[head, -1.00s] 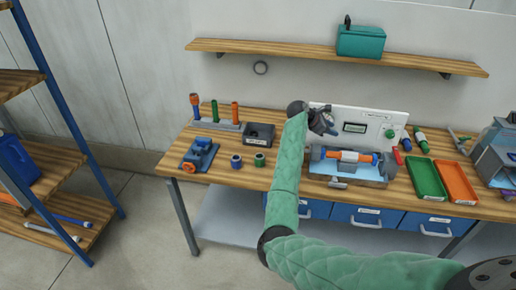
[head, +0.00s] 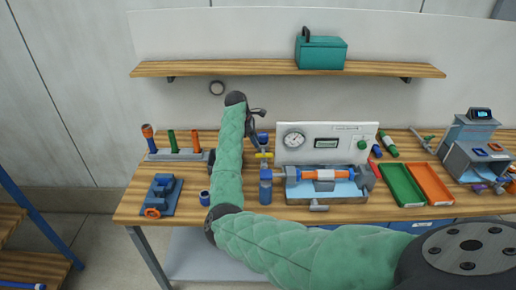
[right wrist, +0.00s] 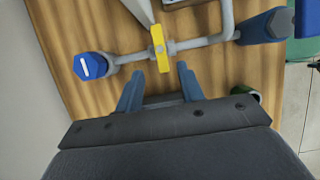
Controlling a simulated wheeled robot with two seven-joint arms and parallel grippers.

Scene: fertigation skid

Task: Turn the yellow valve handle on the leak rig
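The leak rig has a white panel (head: 350,131) with a gauge, and a water tray (head: 327,189) with an orange and white pipe. The yellow valve handle (head: 264,154) shows just left of the panel. In the right wrist view the yellow handle (right wrist: 158,48) is a short bar across a grey pipe (right wrist: 200,41). My right gripper (head: 257,113) is above and slightly left of the handle. The right wrist view shows its two blue-grey fingers (right wrist: 160,76) apart and empty, with the handle just beyond the tips, not clearly touched. My left gripper is not in view.
A blue cap (right wrist: 91,66) sits on the pipe's left end. Green (head: 401,184) and orange (head: 430,183) trays lie right of the rig. A blue clamp (head: 160,196) and a rack of tools (head: 176,155) stand at left. A shelf (head: 230,68) hangs above.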

